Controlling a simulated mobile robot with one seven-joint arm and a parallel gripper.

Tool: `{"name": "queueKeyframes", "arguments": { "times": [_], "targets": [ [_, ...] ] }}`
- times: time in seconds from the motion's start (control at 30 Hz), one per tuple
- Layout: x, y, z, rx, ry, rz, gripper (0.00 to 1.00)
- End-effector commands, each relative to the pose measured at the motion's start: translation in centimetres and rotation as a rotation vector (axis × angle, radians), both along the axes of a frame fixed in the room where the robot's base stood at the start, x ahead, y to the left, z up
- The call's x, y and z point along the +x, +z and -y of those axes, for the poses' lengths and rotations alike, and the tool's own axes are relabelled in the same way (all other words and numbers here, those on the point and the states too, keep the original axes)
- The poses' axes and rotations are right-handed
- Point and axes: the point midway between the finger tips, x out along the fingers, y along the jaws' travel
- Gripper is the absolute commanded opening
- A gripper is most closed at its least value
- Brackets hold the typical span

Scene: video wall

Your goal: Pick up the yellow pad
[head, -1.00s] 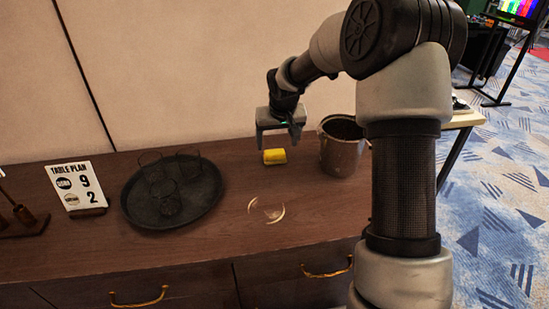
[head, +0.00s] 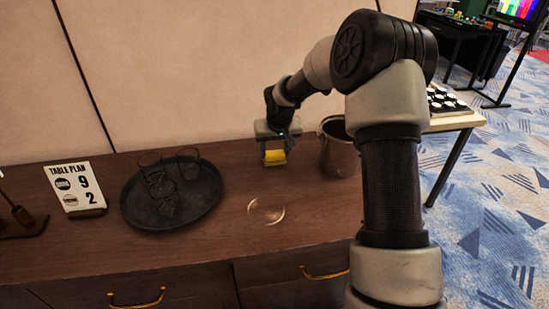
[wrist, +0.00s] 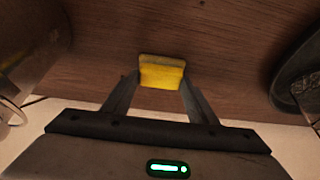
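The yellow pad (head: 275,158) is at the back of the wooden cabinet top, left of the bucket. My gripper (head: 275,153) is over it, pointing down, with one finger on each side of the pad. In the wrist view the pad (wrist: 162,72) sits between my two fingertips (wrist: 160,80), and both look to be against its sides. My gripper looks shut on the pad. I cannot tell whether the pad still touches the wood.
A metal bucket (head: 338,155) stands close to the right of my gripper. A dark round tray (head: 205,205) with wire-like items lies to the left, then a table plan sign (head: 75,186). The wall is just behind. The front of the top is mostly clear.

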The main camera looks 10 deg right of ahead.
Motion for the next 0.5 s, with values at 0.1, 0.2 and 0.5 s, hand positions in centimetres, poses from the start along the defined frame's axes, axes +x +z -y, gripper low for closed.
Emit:
{"name": "queueKeyframes", "arguments": {
  "times": [0.1, 0.2, 0.5],
  "targets": [
    [0.0, 0.0, 0.0, 0.0, 0.0, 0.0, 0.31],
    [0.0, 0.1, 0.0, 0.0, 0.0, 0.0, 0.31],
    [0.1, 4.2, 0.0, -0.001, 0.0, 0.004, 0.31]
  ]
}}
